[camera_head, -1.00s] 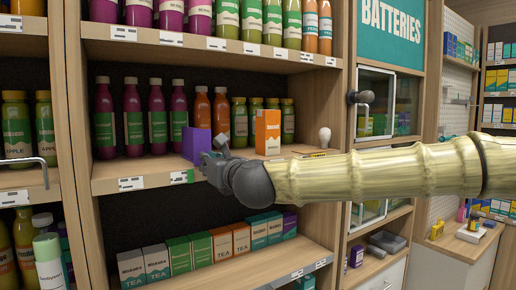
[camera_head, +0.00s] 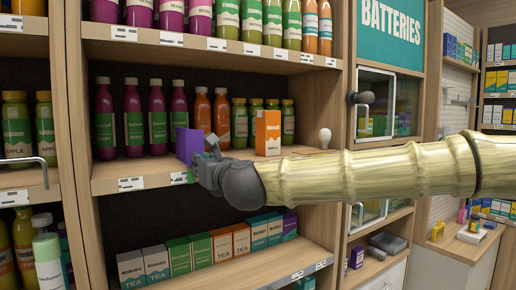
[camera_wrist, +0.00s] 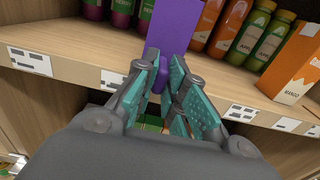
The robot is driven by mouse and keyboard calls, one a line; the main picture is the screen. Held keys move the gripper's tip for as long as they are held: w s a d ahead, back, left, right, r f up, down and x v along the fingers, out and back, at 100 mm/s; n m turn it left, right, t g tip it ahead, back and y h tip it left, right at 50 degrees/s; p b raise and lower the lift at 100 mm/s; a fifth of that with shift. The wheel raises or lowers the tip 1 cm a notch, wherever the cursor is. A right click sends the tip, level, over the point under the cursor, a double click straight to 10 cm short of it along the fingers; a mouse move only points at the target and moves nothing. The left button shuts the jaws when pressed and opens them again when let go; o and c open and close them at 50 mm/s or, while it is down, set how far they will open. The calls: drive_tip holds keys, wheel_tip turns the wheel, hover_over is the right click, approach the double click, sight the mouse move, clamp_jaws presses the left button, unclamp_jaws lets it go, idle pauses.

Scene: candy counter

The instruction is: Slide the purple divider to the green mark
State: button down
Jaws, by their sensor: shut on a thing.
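The purple divider (camera_head: 183,144) stands upright on the middle shelf, left of the orange-capped bottles. It also shows in the wrist view (camera_wrist: 172,28), with a knob on its front. My gripper (camera_head: 203,160) is at the divider's front edge. In the wrist view my gripper (camera_wrist: 166,82) has its teal-padded fingers closed on the knob. In the wrist view I cannot make out the mark clearly.
Purple bottles (camera_head: 155,115) stand close on the divider's left. Orange bottles (camera_head: 221,118) and green bottles stand on its right. An orange carton (camera_head: 267,132) and a pale knobbed object (camera_head: 324,138) are farther right. Tea boxes (camera_head: 155,263) line the shelf below.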

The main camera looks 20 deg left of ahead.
drive_tip(key=shift+s+a, duration=0.1)
drive_tip(key=shift+s+a, duration=0.45)
drive_tip(key=shift+s, duration=0.2)
drive_tip(key=shift+s+a, duration=0.1)
drive_tip(key=c, duration=1.6)
unclamp_jaws()
drive_tip(key=shift+b, duration=0.3)
drive_tip(key=shift+b+v, duration=1.2)
drive_tip(key=shift+v, duration=1.8)
